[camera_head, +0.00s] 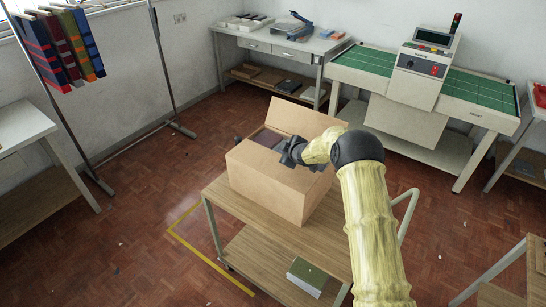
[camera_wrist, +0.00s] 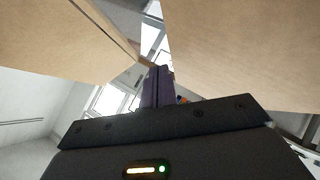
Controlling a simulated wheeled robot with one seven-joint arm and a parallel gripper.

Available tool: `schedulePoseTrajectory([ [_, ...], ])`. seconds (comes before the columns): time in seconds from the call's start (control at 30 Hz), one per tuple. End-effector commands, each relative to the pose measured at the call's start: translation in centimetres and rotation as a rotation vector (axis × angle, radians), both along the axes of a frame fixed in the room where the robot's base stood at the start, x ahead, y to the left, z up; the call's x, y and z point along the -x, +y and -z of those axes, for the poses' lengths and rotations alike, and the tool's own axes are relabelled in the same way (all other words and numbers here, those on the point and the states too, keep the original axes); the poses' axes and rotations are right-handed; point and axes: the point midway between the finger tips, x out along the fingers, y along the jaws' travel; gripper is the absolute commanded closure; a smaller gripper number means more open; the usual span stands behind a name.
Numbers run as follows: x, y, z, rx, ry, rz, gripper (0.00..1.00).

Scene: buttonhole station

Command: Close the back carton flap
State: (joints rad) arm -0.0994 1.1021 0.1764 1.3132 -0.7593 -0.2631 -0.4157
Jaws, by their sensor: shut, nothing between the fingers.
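The open carton (camera_head: 262,185) stands on a wooden-topped cart. Its back flap (camera_head: 308,118) stands up and leans at the far side of the opening. Nearer panels of the carton top lie roughly flat. My gripper (camera_head: 288,153) is at the opening, in front of and below the raised back flap, with its fingers shut and empty. In the wrist view the shut fingers (camera_wrist: 157,86) point up between two cardboard panels, one on the left (camera_wrist: 60,40) and one on the right (camera_wrist: 245,50). I cannot tell whether they touch either. My arm hides the carton's right rear part.
The cart top (camera_head: 225,195) has a little bare wood around the carton, and a green-topped block (camera_head: 307,276) lies on its lower shelf. A machine table with green mats (camera_head: 475,95) and a grey bench (camera_head: 280,40) stand behind. A garment rack (camera_head: 65,90) is at left.

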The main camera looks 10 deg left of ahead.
Motion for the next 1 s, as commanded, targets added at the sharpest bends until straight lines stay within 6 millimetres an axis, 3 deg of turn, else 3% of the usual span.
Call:
schedulePoseTrajectory([
  [0.57,0.1,0.6,-1.0,0.000,-0.001,-0.007,1.00],
  [1.0,0.2,0.0,-5.4,-0.001,-0.001,-0.004,1.00],
])
